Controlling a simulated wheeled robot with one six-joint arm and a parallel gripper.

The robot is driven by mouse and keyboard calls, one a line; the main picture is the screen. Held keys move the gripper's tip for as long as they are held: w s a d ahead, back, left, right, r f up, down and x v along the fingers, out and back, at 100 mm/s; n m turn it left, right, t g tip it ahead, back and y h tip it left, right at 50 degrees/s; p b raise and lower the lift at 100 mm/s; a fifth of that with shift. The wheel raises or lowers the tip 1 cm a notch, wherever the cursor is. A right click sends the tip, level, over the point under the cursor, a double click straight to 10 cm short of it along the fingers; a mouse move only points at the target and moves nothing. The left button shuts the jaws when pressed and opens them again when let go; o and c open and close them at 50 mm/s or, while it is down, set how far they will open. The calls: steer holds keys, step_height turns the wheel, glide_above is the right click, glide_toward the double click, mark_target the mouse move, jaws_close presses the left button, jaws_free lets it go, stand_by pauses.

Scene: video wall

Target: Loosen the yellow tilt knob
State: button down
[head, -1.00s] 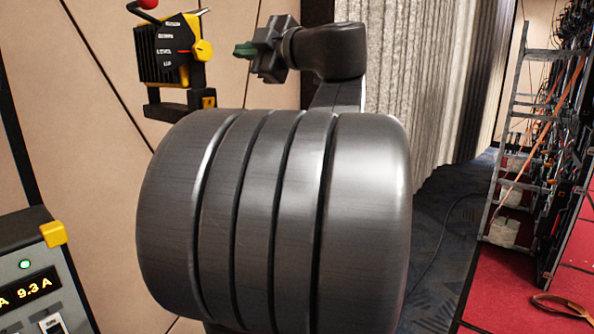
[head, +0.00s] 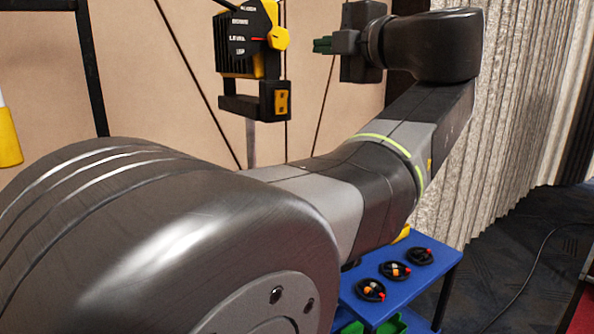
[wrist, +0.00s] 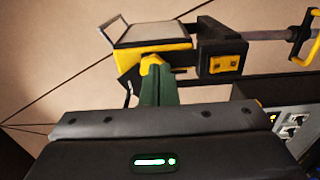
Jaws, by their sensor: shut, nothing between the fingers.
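The yellow tilt knob (head: 278,38) is on the right side of a black and yellow device (head: 242,45) with a printed scale and a red pointer, at the top of the head view. My gripper (head: 322,45) is to the right of the knob, its green fingers pointing left at it, with a visible gap between. The fingers are shut and empty. In the wrist view the knob (wrist: 152,63) shows just beyond the green fingertips (wrist: 157,72), which partly cover it. The device's sloped top panel (wrist: 152,33) is behind it.
A black bracket with a yellow plate (head: 282,102) sits below the device. A blue table (head: 440,262) with several round dishes of small parts stands low at the right. A grey pleated curtain (head: 535,110) is farther right. A panel with sockets (wrist: 290,125) shows in the wrist view.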

mark_target(278, 39)
steer(key=x, duration=0.6)
steer(key=shift+w+a+p, duration=0.25)
steer(key=shift+w+p, duration=0.05)
steer(key=shift+p, duration=0.1)
steer(key=shift+s+a+r, duration=0.15)
stand_by(0.5)
steer(key=shift+r+p, duration=0.2)
steer(key=shift+p, duration=0.4)
steer(key=shift+r, duration=0.55)
steer(key=shift+w+d, duration=0.25)
